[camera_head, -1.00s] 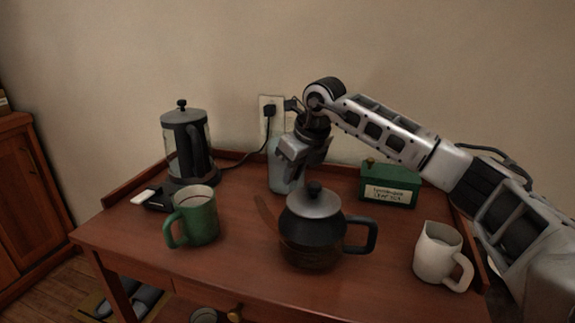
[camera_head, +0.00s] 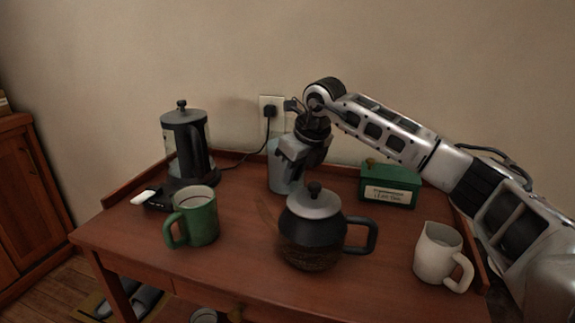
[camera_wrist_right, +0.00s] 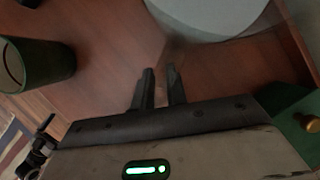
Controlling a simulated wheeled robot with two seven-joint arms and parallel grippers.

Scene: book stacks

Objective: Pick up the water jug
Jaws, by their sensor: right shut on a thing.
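The water jug (camera_head: 280,178) is a pale blue-grey, see-through vessel. It stands upright at the back middle of the wooden table, partly hidden behind my right gripper. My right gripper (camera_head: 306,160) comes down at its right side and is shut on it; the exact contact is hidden. In the right wrist view the two dark fingers (camera_wrist_right: 160,90) are close together, just below a large pale grey round shape that I cannot identify for sure. My left gripper is not in view.
A dark teapot (camera_head: 309,230) stands in front of the jug. A green mug (camera_head: 200,216) and a French press (camera_head: 186,145) are to the left. A green box (camera_head: 388,186) and a white pitcher (camera_head: 437,252) are to the right. A wall socket (camera_head: 271,106) is behind.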

